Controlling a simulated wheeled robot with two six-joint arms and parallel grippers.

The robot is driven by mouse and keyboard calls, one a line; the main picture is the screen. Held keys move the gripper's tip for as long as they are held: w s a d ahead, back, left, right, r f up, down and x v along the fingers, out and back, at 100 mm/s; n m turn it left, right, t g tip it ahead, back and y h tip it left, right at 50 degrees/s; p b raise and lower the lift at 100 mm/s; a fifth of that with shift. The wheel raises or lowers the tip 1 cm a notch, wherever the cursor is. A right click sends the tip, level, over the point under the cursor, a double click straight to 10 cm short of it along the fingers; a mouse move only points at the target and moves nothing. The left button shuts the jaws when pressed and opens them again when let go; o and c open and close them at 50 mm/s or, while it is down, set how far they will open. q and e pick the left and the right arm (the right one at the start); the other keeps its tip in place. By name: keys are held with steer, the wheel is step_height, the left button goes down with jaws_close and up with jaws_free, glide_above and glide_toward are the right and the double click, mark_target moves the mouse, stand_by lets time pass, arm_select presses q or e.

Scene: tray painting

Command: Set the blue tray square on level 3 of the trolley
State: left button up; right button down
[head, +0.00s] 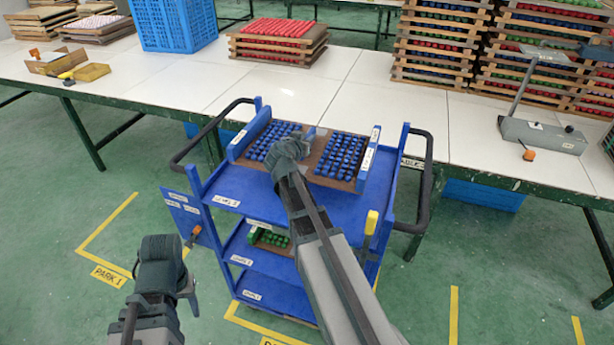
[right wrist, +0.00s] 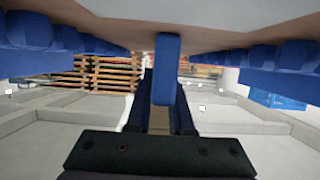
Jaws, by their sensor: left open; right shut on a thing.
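The blue tray (head: 322,180) is a brown board with rows of blue pieces on both halves. My right gripper (head: 290,150) is shut on the tray's middle. In the right wrist view a blue upright part (right wrist: 167,70) is between its fingers, with blue pieces on both sides. My left gripper (head: 165,258) is open and empty, at the lower left, away from the trolley.
A tray with green pieces (head: 270,238) lies on the shelf below. A long white table (head: 285,95) stands behind the trolley, with stacked trays, a blue crate (head: 172,22) and a grey device (head: 540,133). A yellow-handled tool (head: 371,222) is at the trolley's right front. Floor at left is clear.

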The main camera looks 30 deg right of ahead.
steer(key=shift+f+b, duration=3.1)
step_height(320, 180, down, 4)
steer(key=b, duration=0.3)
steer(key=shift+r+b, duration=0.15)
steer(key=shift+b, duration=0.2)
steer(key=c, duration=0.8)
jaws_free()
steer(key=p+v, duration=0.4)
steer(key=v, duration=0.8)
steer(key=shift+s+r, duration=0.1)
